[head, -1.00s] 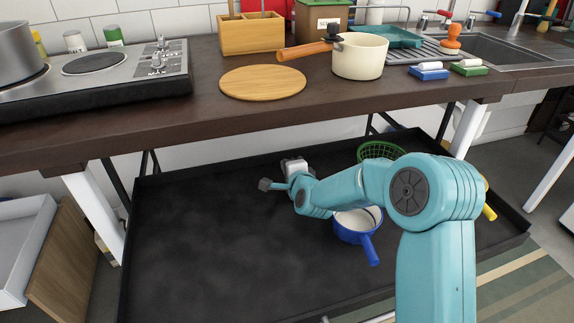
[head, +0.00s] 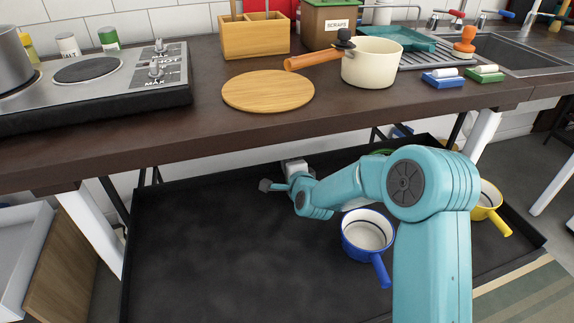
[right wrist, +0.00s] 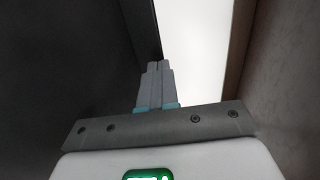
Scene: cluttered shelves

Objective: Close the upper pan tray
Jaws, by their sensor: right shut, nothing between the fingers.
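The upper pan tray (head: 215,262) is a wide, shallow black tray standing out below the counter. A blue pan (head: 353,249) and a yellow pan (head: 489,203) lie in its right part. A green thing, mostly hidden by my arm, shows behind them. My right arm reaches over the tray, and its gripper (head: 266,185) is near the tray's back rim, below the counter edge; I cannot tell if it touches. In the right wrist view the gripper (right wrist: 155,72) is shut and empty, beside a dark wall on the left. My left gripper is not in view.
The dark counter (head: 300,125) overhangs the tray's back, carrying a hob (head: 95,80), a round wooden board (head: 268,90) and a cream saucepan (head: 372,63). White legs (head: 92,235) flank the tray. A white box (head: 22,255) stands at the left. The tray's left part is empty.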

